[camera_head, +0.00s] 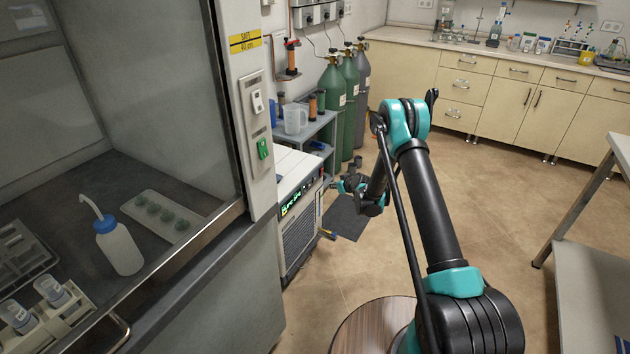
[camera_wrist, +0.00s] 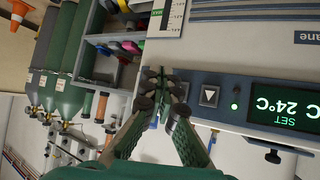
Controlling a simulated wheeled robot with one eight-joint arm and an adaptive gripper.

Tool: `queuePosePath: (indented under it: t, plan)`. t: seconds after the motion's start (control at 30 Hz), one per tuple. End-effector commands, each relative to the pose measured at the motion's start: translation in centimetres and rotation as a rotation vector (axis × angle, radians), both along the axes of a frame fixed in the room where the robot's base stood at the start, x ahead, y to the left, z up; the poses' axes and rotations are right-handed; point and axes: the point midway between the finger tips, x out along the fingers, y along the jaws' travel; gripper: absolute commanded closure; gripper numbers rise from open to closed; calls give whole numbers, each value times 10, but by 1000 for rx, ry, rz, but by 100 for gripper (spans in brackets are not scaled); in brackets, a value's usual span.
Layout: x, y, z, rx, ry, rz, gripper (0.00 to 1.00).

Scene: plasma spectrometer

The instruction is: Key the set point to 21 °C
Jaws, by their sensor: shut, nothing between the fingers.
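The chiller (camera_head: 300,232) stands beside the fume hood, with a lit green display near its top in the head view. In the wrist view, where the scene is upside down, the display (camera_wrist: 284,108) reads SET and 24 °C. A square key with a triangle (camera_wrist: 209,96) sits beside it, the triangle pointing down in the picture. My gripper (camera_wrist: 160,82) is shut and empty, its fingertips over the panel strip just left of that key. They hide what lies behind them, and contact cannot be told. The gripper (camera_head: 350,186) also shows in front of the chiller in the head view.
Green gas cylinders (camera_head: 333,103) and a grey shelf cart (camera_head: 310,135) stand behind the chiller. The fume hood holds a wash bottle (camera_head: 118,246) on the left. A round wooden stool top (camera_head: 365,327) is below my arm. Open floor lies to the right.

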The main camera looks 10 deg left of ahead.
Motion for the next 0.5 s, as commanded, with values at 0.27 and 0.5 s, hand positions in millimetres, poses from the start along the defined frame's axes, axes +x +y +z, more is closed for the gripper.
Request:
queuePosePath:
  t: [0.27,0.5]
  plan:
    - [13,35,0,0,0,1,100]
    - [20,53,0,-1,-1,1,100]
